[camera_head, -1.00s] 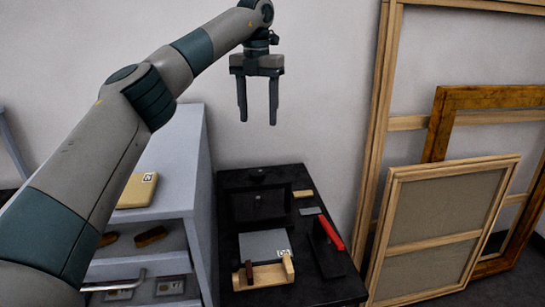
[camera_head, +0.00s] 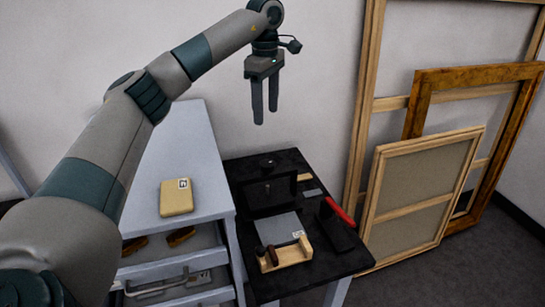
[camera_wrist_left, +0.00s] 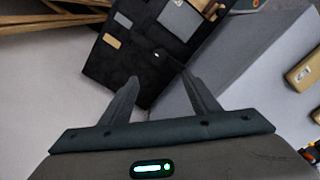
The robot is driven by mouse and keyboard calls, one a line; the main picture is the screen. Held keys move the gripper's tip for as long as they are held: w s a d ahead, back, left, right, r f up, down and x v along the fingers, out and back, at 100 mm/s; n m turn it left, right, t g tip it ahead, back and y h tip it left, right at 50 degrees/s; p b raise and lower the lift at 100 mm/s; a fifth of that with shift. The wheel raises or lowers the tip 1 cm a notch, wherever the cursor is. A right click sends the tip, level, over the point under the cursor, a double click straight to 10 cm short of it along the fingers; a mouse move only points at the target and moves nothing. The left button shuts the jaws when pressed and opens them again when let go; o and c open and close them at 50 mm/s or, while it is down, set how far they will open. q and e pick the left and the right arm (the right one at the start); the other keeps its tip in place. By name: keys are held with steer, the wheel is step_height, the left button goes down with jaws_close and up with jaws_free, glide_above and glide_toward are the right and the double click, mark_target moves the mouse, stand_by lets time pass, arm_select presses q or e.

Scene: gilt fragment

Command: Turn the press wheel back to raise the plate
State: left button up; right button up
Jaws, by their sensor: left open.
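A black press (camera_head: 267,194) stands on the dark table, with a dark upright panel. A small round black part (camera_head: 268,163) shows at its back top and may be the press wheel; no spokes or rim can be made out. The press plate cannot be told apart from the dark body. My left gripper (camera_head: 266,116) is open and empty, pointing down, above the press in the picture and apart from it. In the left wrist view its fingers (camera_wrist_left: 160,76) are spread, with the dark table beyond them. My right gripper is not in view.
The black table (camera_head: 290,285) also holds a grey sheet (camera_head: 279,228), a wooden holder (camera_head: 291,254) and a red-handled tool (camera_head: 340,211). A pale shelf unit (camera_head: 200,131) with a tan box (camera_head: 176,197) stands left. Wooden frames (camera_head: 422,194) lean on the wall at right.

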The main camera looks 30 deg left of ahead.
arm_select(q)
steer(key=shift+w+d, duration=0.1)
steer(key=shift+d, duration=0.05)
steer(key=shift+f, duration=0.1)
steer(key=p, duration=0.6)
glide_toward(267, 162)
step_height(267, 162, down, 8)
steer(key=shift+d+r, duration=0.1)
steer(key=shift+r, duration=0.15)
steer(key=shift+f+p, duration=0.3)
steer(key=shift+f, duration=0.3)
steer(key=shift+c, duration=0.4)
steer(key=c, duration=1)
